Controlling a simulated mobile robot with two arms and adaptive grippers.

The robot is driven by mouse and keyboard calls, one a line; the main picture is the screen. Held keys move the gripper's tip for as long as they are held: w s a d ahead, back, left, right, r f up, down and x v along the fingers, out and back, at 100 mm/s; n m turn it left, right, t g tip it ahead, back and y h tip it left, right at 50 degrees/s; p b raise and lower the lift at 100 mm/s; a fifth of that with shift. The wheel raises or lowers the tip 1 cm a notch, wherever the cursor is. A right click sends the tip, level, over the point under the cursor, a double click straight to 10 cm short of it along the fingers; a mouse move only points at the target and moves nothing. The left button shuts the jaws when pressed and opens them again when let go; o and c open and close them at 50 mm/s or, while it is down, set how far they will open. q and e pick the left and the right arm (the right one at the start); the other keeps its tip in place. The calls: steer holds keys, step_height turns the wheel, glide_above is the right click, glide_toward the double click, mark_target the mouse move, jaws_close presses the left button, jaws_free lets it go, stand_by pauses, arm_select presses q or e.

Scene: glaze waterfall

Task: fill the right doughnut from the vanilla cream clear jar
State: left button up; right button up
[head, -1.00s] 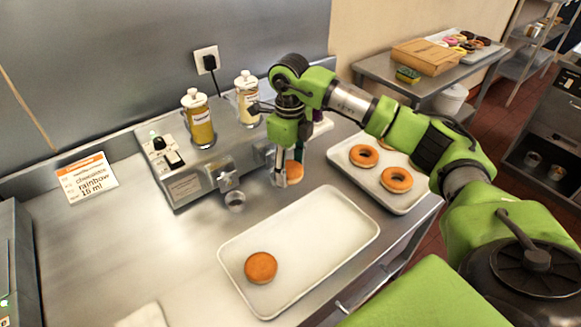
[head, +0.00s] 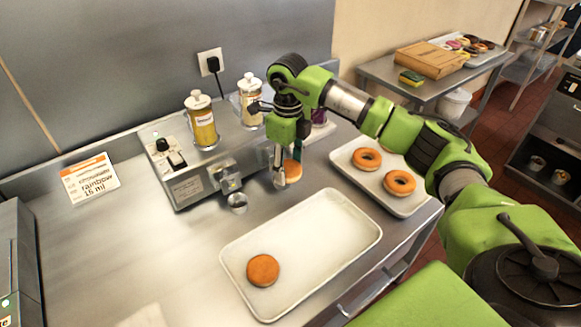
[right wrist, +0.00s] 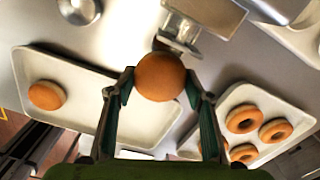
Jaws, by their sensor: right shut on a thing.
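My right gripper (head: 286,170) is shut on a round brown doughnut (head: 293,172), in front of the right part of the filling machine (head: 188,188). In the right wrist view this held doughnut (right wrist: 160,76) sits between both fingers, with a metal nozzle fitting (right wrist: 183,32) close beyond it; contact cannot be told. A jar with yellow filling (head: 202,122) and a jar with paler filling (head: 250,104) stand on the machine; their labels are too small to read. A third, purple container (head: 320,117) is mostly hidden behind my gripper. My left gripper is out of view.
A white tray (head: 325,235) in front holds one doughnut (head: 262,270) at its left end. Another tray (head: 345,160) at right holds ring doughnuts (head: 399,183). An order card (head: 90,180) reads "rainbow 15 ml".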

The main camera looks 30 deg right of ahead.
steer(key=shift+w+a, duration=0.1)
steer(key=shift+w, duration=1.05)
steer(key=shift+s, duration=0.35)
stand_by(1.7)
steer(key=shift+s, duration=0.6)
stand_by(0.8)
steer(key=shift+s+d, duration=0.15)
steer(key=shift+s, duration=0.8)
steer(key=shift+s+d, duration=0.1)
steer(key=shift+s, duration=0.85)
steer(key=r+p, duration=0.1)
steer(key=s+r+p, duration=0.2)
steer(key=r, duration=0.1)
